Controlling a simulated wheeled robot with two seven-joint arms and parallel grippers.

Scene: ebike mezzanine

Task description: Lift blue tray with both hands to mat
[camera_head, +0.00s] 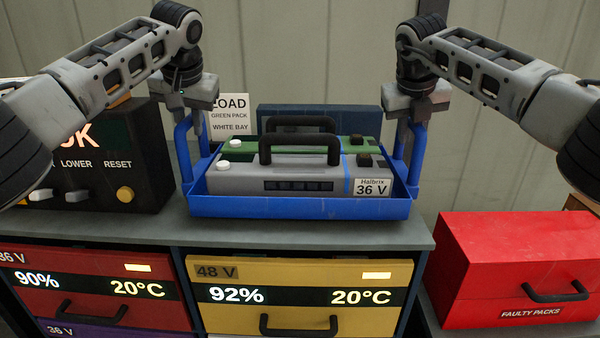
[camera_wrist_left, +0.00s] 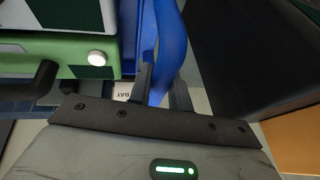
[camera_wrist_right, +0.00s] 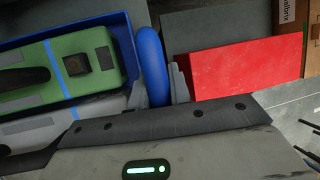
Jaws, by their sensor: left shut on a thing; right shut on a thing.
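The blue tray (camera_head: 300,207) is in the middle of the head view, over the grey counter top. It holds a grey battery pack (camera_head: 285,180) labelled 36 V in front and a green pack (camera_head: 240,146) behind, both with black handles. My left gripper (camera_head: 198,128) is shut on the tray's left upright handle, which also shows in the left wrist view (camera_wrist_left: 170,45). My right gripper (camera_head: 412,125) is shut on the right handle, which shows in the right wrist view (camera_wrist_right: 152,65). Whether the tray touches the counter is hard to tell. I cannot make out a mat.
A dark control box (camera_head: 100,160) with buttons stands left of the tray. A dark blue case (camera_head: 330,118) and a LOAD sign (camera_head: 229,117) are behind it. Red (camera_head: 90,290) and yellow (camera_head: 300,295) drawers are below the counter (camera_head: 300,234). A red FAULTY PACKS box (camera_head: 515,265) is at right.

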